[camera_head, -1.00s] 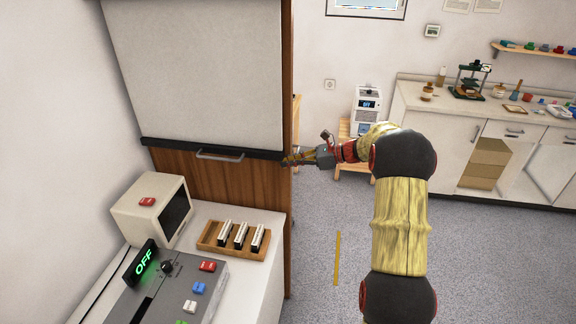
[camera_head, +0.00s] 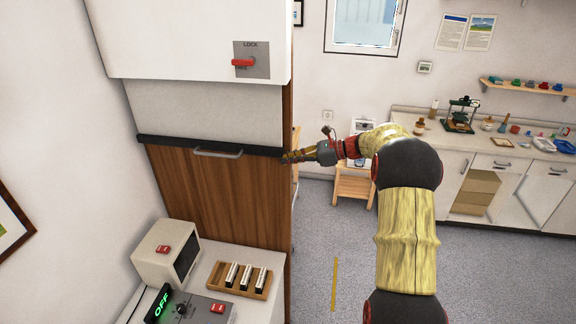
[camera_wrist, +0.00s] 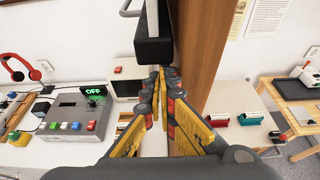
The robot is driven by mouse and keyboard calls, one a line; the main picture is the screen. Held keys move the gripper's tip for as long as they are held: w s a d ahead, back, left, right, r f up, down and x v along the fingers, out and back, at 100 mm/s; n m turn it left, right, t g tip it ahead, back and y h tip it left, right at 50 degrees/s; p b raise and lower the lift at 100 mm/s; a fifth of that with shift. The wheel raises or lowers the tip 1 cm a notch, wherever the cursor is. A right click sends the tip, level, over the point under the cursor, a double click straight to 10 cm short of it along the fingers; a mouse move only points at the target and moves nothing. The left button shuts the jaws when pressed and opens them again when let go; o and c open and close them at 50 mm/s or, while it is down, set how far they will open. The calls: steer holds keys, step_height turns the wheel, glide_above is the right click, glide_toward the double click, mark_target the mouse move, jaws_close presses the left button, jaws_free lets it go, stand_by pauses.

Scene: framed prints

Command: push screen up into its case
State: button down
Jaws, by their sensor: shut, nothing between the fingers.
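The screen (camera_head: 190,108) is a pale sheet hanging from its white case (camera_head: 180,35) in front of a wooden panel. A black bar (camera_head: 212,146) with a metal handle (camera_head: 218,153) runs along its lower edge. A short stretch of sheet shows between case and bar. My gripper (camera_head: 285,157) is shut at the right end of the bar. In the wrist view, the bar's end (camera_wrist: 153,47) stands just above my fingertips (camera_wrist: 160,76), close to the wood panel's edge (camera_wrist: 197,65). I cannot tell whether they touch. The case carries a red lock switch (camera_head: 243,63).
Below are a small monitor (camera_head: 165,255), a wooden tray (camera_head: 243,280) with several white-and-black blocks, and a console with a green OFF sign (camera_head: 157,306). A counter (camera_head: 440,140) stands at the back right. The floor (camera_head: 310,240) right of the panel is clear.

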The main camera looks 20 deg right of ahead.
mark_target(288, 101)
step_height(288, 101, up, 20)
steer(key=p, duration=1.2)
steer(key=shift+w+r+p, duration=0.1)
steer(key=shift+r+p, duration=0.4)
